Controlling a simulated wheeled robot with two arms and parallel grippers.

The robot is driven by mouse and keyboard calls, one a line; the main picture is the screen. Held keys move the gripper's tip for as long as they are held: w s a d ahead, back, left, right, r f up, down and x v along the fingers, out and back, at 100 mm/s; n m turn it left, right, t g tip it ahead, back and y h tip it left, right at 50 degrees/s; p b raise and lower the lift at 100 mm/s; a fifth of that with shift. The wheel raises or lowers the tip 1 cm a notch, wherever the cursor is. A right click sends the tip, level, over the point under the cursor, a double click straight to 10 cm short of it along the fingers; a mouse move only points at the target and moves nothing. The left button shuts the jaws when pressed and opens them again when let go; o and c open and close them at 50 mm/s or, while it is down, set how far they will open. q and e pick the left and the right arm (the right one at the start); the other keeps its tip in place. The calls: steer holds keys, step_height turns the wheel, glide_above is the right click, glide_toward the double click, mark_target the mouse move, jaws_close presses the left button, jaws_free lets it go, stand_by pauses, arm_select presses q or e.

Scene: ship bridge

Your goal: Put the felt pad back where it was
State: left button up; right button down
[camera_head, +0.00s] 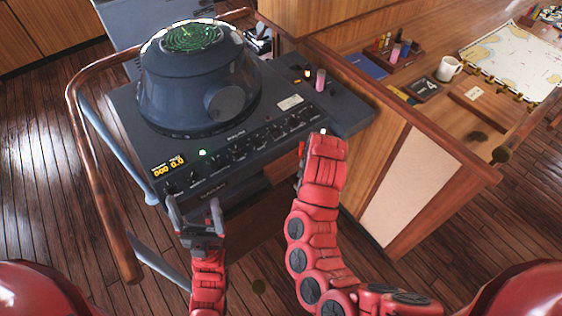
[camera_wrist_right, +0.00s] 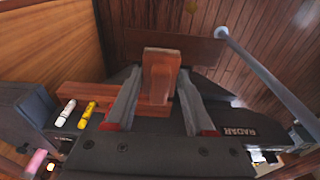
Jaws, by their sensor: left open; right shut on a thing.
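My right gripper (camera_wrist_right: 160,112) is shut on a wood-brown block (camera_wrist_right: 161,68), held upright between its fingers in the right wrist view. No felt face shows on the block, so I cannot tell if it is the felt pad. In the head view the right hand is beside the front right of the radar console (camera_head: 215,160); its fingers and the block are mostly hidden there. My left gripper (camera_head: 194,208) is open and empty, in front of the console's lower left edge.
A copper-coloured rail (camera_head: 90,180) curves round the console's left. A pink marker (camera_head: 320,79) stands on its right end. The chart desk (camera_head: 420,105) at right holds a mug (camera_head: 449,68), a calendar block (camera_head: 425,88) and a chart (camera_head: 515,60). Wooden floor (camera_head: 40,170) is clear at left.

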steer(key=w+a+b, duration=0.2)
steer(key=w+b, duration=0.1)
steer(key=w, duration=0.1)
steer(key=w+a+f+b, duration=0.1)
steer(key=w+a+b, duration=0.1)
steer(key=w+b, duration=0.1)
steer(key=w+a+b, duration=0.3)
steer(key=w, duration=0.2)
steer(key=shift+f, duration=0.15)
steer(key=shift+w+a+f, duration=0.1)
steer(key=shift+w+a, duration=0.1)
steer(key=shift+w, duration=0.05)
steer(key=shift+w+a, duration=0.1)
steer(key=shift+w, duration=0.1)
step_height(320, 180, down, 3)
steer(key=p, duration=0.3)
steer(key=shift+a+f, duration=0.1)
steer(key=shift+f, duration=0.2)
